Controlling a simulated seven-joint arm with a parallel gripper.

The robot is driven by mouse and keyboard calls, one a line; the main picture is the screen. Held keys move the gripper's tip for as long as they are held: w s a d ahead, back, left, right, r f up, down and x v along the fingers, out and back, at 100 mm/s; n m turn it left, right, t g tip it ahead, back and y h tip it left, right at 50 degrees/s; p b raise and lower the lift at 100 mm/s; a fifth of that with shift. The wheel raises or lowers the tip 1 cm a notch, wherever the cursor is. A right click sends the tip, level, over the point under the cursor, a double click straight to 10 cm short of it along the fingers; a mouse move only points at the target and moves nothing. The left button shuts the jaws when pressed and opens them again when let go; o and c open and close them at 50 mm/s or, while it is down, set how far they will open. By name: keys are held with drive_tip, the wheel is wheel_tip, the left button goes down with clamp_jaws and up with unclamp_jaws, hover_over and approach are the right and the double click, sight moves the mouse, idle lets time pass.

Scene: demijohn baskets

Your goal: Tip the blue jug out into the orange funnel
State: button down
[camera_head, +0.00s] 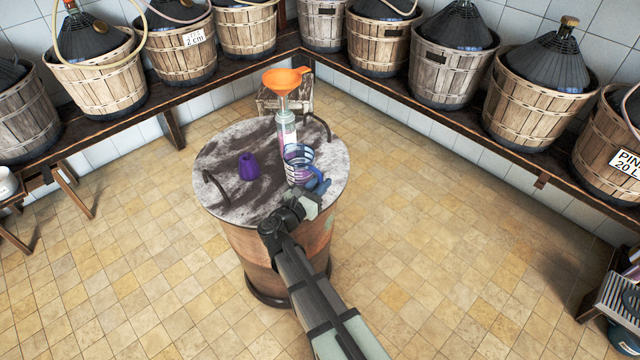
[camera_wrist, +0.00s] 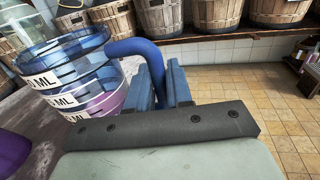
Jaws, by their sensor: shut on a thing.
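The blue jug (camera_head: 297,154) is see-through with white bands and holds some purplish contents low down. It looks upright in the head view, at the right part of the barrel top; I cannot tell whether it touches the top. In the wrist view the jug (camera_wrist: 75,62) is at the left, its blue handle (camera_wrist: 135,47) reaching between my fingers. My gripper (camera_head: 318,190) is shut on that handle; its fingers (camera_wrist: 160,88) also show in the wrist view. The orange funnel (camera_head: 285,80) sits on a clear bottle (camera_head: 286,130) with a pale label, just behind the jug.
A purple cone-shaped piece (camera_head: 249,167) stands left of the jug on the barrel top (camera_head: 222,190). Two dark handles rise at the barrel's rim. A small stool (camera_head: 268,100) is behind. Basketed demijohns (camera_head: 540,85) line the wall shelves.

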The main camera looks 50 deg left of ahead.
drive_tip(key=c, duration=1)
unclamp_jaws()
drive_tip(key=shift+f, duration=0.15)
drive_tip(key=s, duration=0.4)
drive_tip(key=s+d, duration=0.1)
drive_tip(key=s, duration=0.4)
drive_tip(key=s+d, duration=0.1)
drive_tip(key=s, duration=0.3)
drive_tip(key=shift+s+d, duration=0.2)
drive_tip(key=shift+s, duration=0.1)
